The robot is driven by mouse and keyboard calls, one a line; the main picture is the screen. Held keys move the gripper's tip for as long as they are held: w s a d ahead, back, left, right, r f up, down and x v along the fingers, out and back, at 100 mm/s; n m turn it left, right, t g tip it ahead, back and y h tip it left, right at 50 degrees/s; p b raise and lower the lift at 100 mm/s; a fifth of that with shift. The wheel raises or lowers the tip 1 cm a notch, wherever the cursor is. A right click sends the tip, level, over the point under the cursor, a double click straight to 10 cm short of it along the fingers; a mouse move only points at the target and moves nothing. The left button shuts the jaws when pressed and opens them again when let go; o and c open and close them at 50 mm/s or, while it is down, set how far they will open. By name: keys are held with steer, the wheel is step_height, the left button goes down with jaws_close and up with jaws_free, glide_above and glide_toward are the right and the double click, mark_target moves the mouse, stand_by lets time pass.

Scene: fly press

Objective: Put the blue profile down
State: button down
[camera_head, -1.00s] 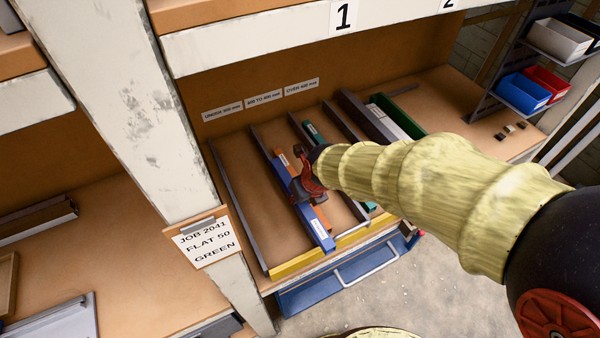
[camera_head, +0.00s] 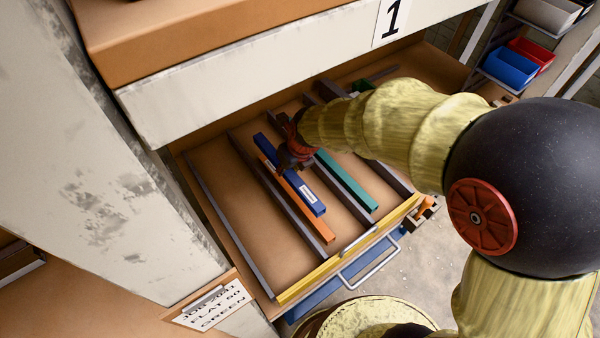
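The blue profile (camera_head: 309,198) is a long bar with a white label near its front end, above the pulled-out drawer (camera_head: 240,262). My gripper (camera_head: 287,160) is at its middle and looks shut on it, though the fingertips are partly hidden. An orange profile (camera_head: 318,228) lies close beside and partly under the blue one, on its left and front side. I cannot tell whether the blue profile touches it or the drawer floor. A teal profile (camera_head: 347,182) lies in the compartment to the right.
Grey dividers (camera_head: 262,180) run front to back in the drawer. Its yellow front edge (camera_head: 310,280) has a metal handle. A shelf beam marked 1 (camera_head: 250,70) hangs over the back. A white post (camera_head: 95,190) stands left. The leftmost compartment is bare.

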steer(key=w+d+f+b, duration=0.1)
steer(key=w+f, duration=0.1)
steer(key=w+d+f+b, duration=0.1)
steer(key=w+d+f, duration=0.1)
steer(key=w+d+f+b, duration=0.1)
steer(key=w+f+b, duration=0.1)
steer(key=f, duration=0.1)
steer(key=shift+d, duration=0.25)
steer(key=shift+f+b, duration=0.6)
steer(key=shift+f, duration=0.95)
steer(key=shift+f, duration=0.15)
steer(key=c, duration=1.8)
jaws_free()
steer(key=shift+c, duration=0.2)
